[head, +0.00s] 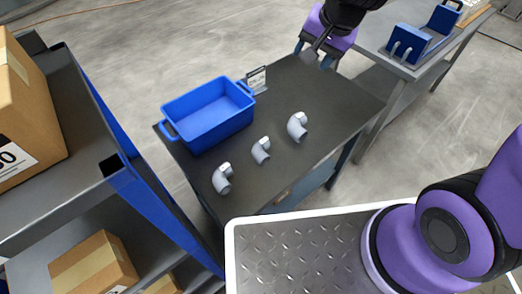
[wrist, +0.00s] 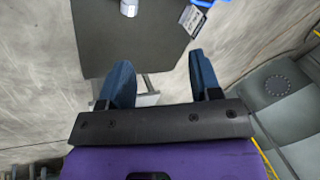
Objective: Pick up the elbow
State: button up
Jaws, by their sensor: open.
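Three grey pipe elbows lie apart in a slanting row on a dark table (head: 318,90): a left elbow (head: 222,180), a middle elbow (head: 261,151) and a right elbow (head: 298,127). My gripper (head: 317,58) is above the table's far edge in the head view, beyond the right elbow. In the wrist view my gripper (wrist: 160,75) has its two blue fingers wide apart with nothing between them. Part of one elbow (wrist: 129,8) shows at the top edge of the wrist view; the rest of it is cut off.
A blue bin (head: 208,113) stands at the table's left, with a small label card (head: 256,78) beside it. A shelf rack (head: 85,150) with cardboard boxes (head: 95,265) is at left. Another table (head: 405,67) at upper right bears blue holders (head: 408,43).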

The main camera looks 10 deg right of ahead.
jog(key=w+a+f+m, duration=0.25)
jog(key=a+f, duration=0.25)
jog(key=f, duration=0.7)
jog(key=m+g, duration=0.1)
jog(key=m, duration=0.3)
send_near(267, 140)
jog(key=a, duration=0.1)
jog(key=shift+n+h, duration=0.25)
jog(key=shift+h, duration=0.25)
jog(key=shift+x, duration=5.4)
jog(key=c, duration=0.7)
